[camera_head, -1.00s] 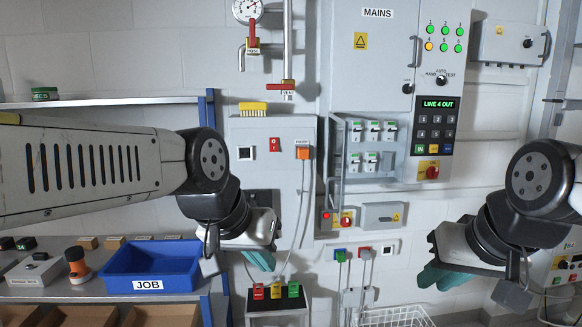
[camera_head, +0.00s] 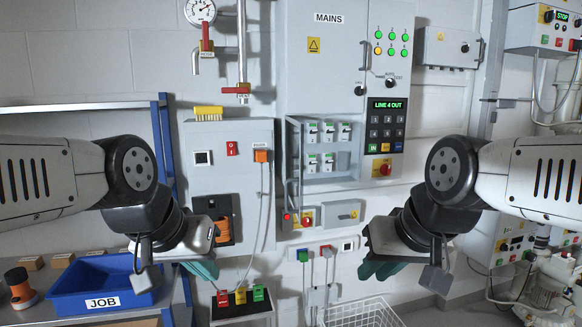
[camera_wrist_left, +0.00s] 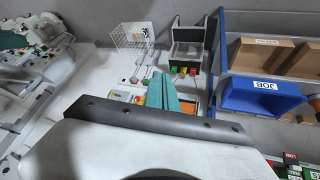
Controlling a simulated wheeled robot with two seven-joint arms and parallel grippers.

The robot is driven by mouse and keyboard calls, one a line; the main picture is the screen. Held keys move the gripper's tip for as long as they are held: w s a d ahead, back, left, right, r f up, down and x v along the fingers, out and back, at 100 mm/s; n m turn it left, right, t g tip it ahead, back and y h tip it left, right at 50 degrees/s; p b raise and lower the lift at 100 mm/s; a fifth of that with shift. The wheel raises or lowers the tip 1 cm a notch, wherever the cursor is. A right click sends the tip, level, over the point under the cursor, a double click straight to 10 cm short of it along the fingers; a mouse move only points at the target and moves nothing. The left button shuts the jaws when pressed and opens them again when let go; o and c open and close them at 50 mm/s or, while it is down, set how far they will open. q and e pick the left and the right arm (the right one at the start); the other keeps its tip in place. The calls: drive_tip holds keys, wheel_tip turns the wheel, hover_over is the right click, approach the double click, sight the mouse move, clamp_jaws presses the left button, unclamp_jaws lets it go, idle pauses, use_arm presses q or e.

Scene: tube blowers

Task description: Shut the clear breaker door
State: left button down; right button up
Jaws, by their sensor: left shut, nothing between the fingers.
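The clear breaker door (camera_head: 295,165) stands open at the left edge of the breaker recess in the mains cabinet (camera_head: 325,85). It is swung outward and seen nearly edge-on, with a bar handle at its lower front. Several breakers (camera_head: 328,132) sit uncovered in two rows. My left gripper (camera_head: 205,270) is shut and empty, below and left of the door, in front of the lower-left panel. Its teal fingers lie together in the left wrist view (camera_wrist_left: 163,92). My right gripper (camera_head: 378,268) looks shut and empty, below and right of the recess. Neither touches the door.
A grey panel (camera_head: 190,170) with a cable stands left of the recess. Small boxes (camera_head: 340,214) sit under it. A white wire basket (camera_head: 360,315) is low in the middle. A blue JOB bin (camera_head: 75,290) lies on the left shelf.

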use_arm(q)
drive_tip(key=w+r+m+g+h, duration=0.15)
drive_tip(key=w+r, duration=0.35)
drive_tip(key=w, duration=1.1)
drive_tip(key=w+r+h, duration=0.2)
drive_tip(key=w+r, duration=0.2)
drive_tip(key=w, duration=1.1)
drive_tip(key=w+d+f, duration=0.3)
drive_tip(key=d+f, duration=0.4)
drive_tip(key=d, duration=0.2)
drive_tip(key=shift+w+d+f, duration=0.2)
drive_tip(key=shift+d+f, duration=0.15)
drive_tip(key=shift+d+n, duration=0.15)
drive_tip(key=shift+n, duration=0.1)
